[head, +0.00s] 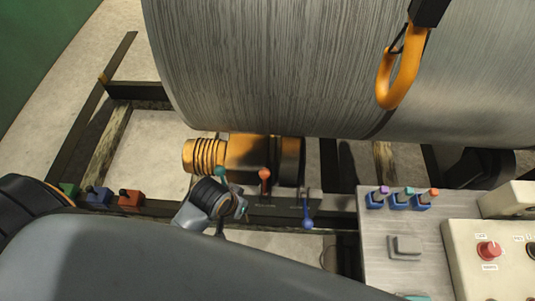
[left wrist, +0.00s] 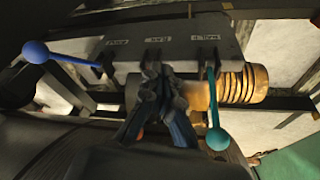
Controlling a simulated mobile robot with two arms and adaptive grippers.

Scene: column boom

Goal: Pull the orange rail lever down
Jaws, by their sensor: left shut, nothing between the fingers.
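The rail (head: 285,207) carries levers in a row below the big grey drum. The orange lever (head: 264,174) stands with its round knob up, between a teal-knobbed lever (head: 221,172) and a blue-knobbed lever (head: 308,223) whose knob hangs low. My left gripper (head: 241,209) is shut and empty, just left of and below the orange knob. In the left wrist view, its dark fingers (left wrist: 155,78) sit between the blue knob (left wrist: 36,52) and the teal knob (left wrist: 217,139). A small reddish patch shows behind the fingers; the orange lever is mostly hidden there. My right gripper is not in view.
The drum (head: 260,70) hangs close above the rail, with an orange hook (head: 401,75) at its right. A console (head: 380,235) with small coloured levers stands at right. Small red (head: 130,200) and blue (head: 98,197) switches sit on the frame at left.

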